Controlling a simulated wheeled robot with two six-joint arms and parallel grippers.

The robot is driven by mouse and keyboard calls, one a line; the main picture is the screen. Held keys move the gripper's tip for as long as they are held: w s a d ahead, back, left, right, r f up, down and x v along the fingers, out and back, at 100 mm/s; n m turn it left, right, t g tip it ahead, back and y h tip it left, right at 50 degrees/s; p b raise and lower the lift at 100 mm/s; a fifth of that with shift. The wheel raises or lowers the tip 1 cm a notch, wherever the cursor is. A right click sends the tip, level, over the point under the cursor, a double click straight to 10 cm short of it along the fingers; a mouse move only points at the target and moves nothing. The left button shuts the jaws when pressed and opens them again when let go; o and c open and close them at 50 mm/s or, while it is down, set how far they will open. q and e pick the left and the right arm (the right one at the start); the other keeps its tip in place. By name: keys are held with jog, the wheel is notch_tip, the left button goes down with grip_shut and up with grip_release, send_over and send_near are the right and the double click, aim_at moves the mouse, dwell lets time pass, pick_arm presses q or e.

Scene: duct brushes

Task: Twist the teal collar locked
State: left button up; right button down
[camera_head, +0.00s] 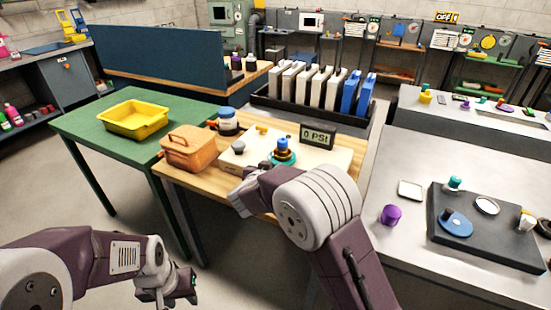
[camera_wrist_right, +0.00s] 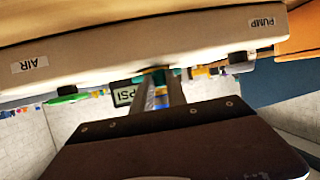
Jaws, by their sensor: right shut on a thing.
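The teal collar (camera_head: 283,157) sits on a cream panel (camera_head: 235,158) on the wooden table, with a dark and brass-coloured fitting and a blue cap (camera_head: 283,143) above it. My right gripper (camera_wrist_right: 158,82) is shut on the teal collar (camera_wrist_right: 155,74); in the right wrist view, its two fingers lie either side of it, beside the panel edge. In the head view my right arm hides the fingertips. A gauge (camera_head: 318,136) behind the collar reads 0 PSI. My left gripper (camera_head: 182,288) is low at the front, away from the table; its finger opening is unclear.
An orange lidded box (camera_head: 188,150) and a blue-and-white jar (camera_head: 228,122) stand left of the panel. A yellow tray (camera_head: 134,120) is on the green table. A rack of white and blue cartridges (camera_head: 310,110) stands behind. A grey bench (camera_head: 400,250) is at right.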

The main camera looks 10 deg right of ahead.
pick_arm(q)
jog(key=shift+r, duration=0.2)
pick_arm(e)
jog(key=c, duration=1.3)
grip_release()
jog(key=shift+f, duration=0.1)
pick_arm(q)
jog(key=shift+r, duration=0.15)
